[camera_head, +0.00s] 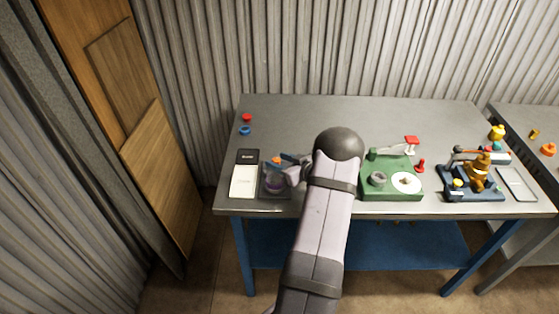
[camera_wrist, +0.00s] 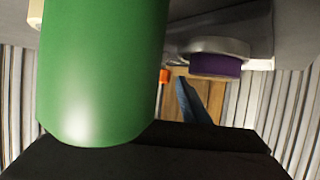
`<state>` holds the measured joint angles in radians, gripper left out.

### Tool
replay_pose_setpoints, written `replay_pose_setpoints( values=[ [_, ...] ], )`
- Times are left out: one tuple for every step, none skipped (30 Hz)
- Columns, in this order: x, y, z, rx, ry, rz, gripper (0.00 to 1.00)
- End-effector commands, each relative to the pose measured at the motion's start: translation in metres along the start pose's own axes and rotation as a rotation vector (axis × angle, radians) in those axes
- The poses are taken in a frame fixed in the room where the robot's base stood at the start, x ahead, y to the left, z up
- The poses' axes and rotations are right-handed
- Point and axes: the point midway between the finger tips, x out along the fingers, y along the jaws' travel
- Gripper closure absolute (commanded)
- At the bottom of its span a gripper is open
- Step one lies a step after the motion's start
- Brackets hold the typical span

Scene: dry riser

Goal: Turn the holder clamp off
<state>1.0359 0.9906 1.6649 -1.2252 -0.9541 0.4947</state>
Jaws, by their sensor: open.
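A small dark stand with a purple round body (camera_head: 273,184) and an orange knob (camera_head: 276,160) is on the table, left of my arm. I cannot tell for sure whether this is the holder clamp. My gripper (camera_head: 292,174) is at its right side, low over the table; the arm partly hides it, and contact cannot be judged. A blue bar (camera_head: 290,157) shows beside it. In the wrist view, the purple body (camera_wrist: 215,66) sits under a grey rim, with an orange piece (camera_wrist: 164,76) and a blue bar (camera_wrist: 192,102) nearby. My gripper is open.
A large green cylinder (camera_wrist: 100,70) fills the left of the wrist view. A white-and-black card (camera_head: 244,182) lies left of the stand. A green fixture (camera_head: 395,190) with a red-tipped lever (camera_head: 411,141) stands to the right. The table's back is mostly clear.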

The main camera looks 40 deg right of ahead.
Motion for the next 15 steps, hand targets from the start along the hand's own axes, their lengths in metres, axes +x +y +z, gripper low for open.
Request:
replay_pose_setpoints(
  values=[
    [0.0007,-0.0002,0.0002,0.001,0.0,0.0,0.58],
    [0.0008,-0.0002,0.0003,0.001,0.0,0.0,0.58],
    [0.0008,-0.0002,0.0004,0.001,0.0,0.0,0.58],
    [0.0007,-0.0001,0.0004,0.001,0.0,0.0,0.58],
    [0.0007,-0.0001,0.0004,0.001,0.0,0.0,0.58],
    [0.0006,-0.0001,0.0004,0.001,0.0,0.0,0.58],
    [0.0006,-0.0002,0.0004,0.001,0.0,0.0,0.6],
    [0.0006,-0.0001,0.0004,0.001,0.0,0.0,0.68],
    [0.0005,-0.0001,0.0004,0.001,0.0,0.0,0.77],
    [0.0005,-0.0001,0.0004,0.001,0.0,0.0,0.84],
    [0.0005,-0.0001,0.0004,0.001,0.0,0.0,0.92],
    [0.0005,-0.0001,0.0004,0.001,0.0,0.0,0.99],
    [0.0004,-0.0001,0.0004,0.001,0.0,0.0,0.99],
    [0.0004,-0.0001,0.0004,0.001,0.0,0.0,0.99],
    [0.0004,-0.0001,0.0003,0.001,0.0,0.0,0.99]
  ],
)
